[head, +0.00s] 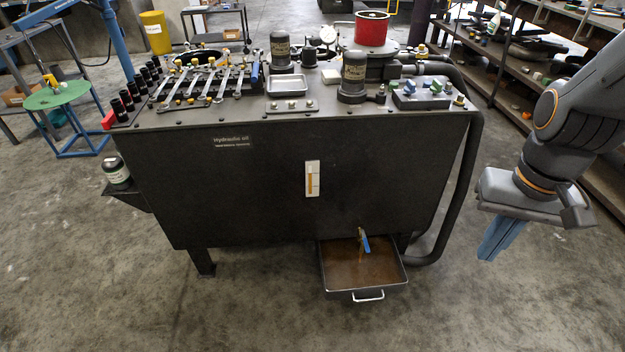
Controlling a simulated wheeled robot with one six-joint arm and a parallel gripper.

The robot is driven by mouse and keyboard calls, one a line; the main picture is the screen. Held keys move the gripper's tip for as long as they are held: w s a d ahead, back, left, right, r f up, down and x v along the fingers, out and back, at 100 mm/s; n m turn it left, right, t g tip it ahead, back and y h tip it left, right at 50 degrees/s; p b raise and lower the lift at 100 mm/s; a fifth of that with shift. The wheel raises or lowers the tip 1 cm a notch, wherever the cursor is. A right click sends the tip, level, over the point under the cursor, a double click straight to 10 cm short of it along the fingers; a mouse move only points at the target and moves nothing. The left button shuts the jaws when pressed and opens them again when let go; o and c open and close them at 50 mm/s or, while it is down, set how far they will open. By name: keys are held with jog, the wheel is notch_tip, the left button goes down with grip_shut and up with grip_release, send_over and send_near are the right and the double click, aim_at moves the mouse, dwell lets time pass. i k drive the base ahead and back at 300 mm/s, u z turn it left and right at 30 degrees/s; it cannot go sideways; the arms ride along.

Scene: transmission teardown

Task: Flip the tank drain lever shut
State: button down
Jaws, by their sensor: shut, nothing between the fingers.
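The dark hydraulic oil tank (245,190) stands in the middle of the head view. Its drain lever (365,241) is a small blue handle low on the front, right of centre, above a drip tray. The lever points down at a slight tilt. A thin yellowish streak shows below the valve, over the tray. My gripper (487,256) is right of the tank, pointing down, with its blue fingers together and empty. It is well apart from the lever. The valve body is small and partly hidden by the lever.
The drip tray (322,280) holds brown liquid and has a front handle (368,297). A black hose (470,170) runs down the tank's right side. Shelves (500,75) stand behind my arm. The floor in front is clear.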

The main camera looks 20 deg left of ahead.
aim_at(366, 243)
jog(key=u, duration=0.45)
jog(key=k, duration=0.6)
jog(key=u, duration=0.6)
jog(key=i, duration=1.1)
jog(key=z, duration=0.8)
